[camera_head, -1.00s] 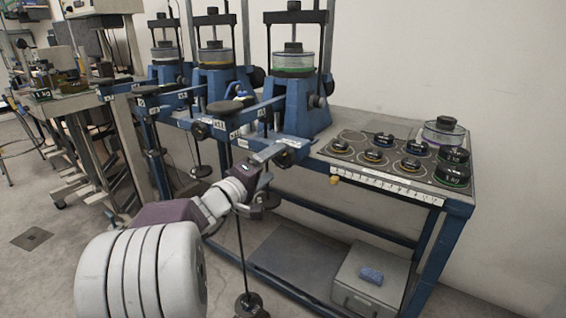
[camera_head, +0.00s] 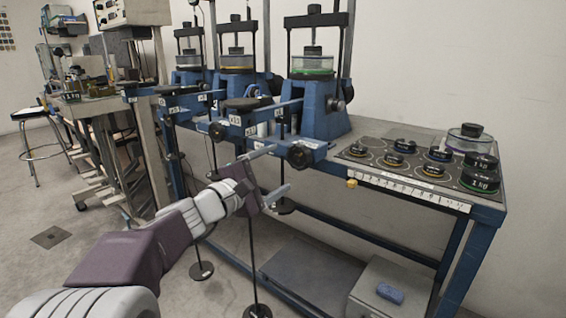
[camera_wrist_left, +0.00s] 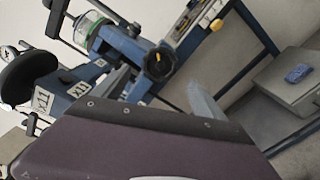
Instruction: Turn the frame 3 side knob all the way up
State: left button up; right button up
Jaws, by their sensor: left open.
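Three blue lever frames stand in a row on the bench. The nearest frame (camera_head: 322,112), with a green-ringed clear cell, carries a round black knob (camera_head: 300,155) at its front end and a smaller dark knob (camera_head: 336,104) on its right side. I cannot read which frame is numbered 3. My right gripper is not in view.
Hanging rods with round weights (camera_head: 256,311) drop below the levers near my left arm. Several ringed weights lie on the dark mat (camera_head: 370,165) at the bench's right. A grey box (camera_head: 368,292) with a blue block stands below.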

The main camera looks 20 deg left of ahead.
aim_at(296, 158)
pick_arm(q)
jog(key=p+x, duration=0.3)
jog(key=x, duration=0.6)
jog(key=shift+w+d+r, duration=0.1)
jog(key=shift+w, duration=0.2)
jog(key=c, duration=0.3)
grip_shut()
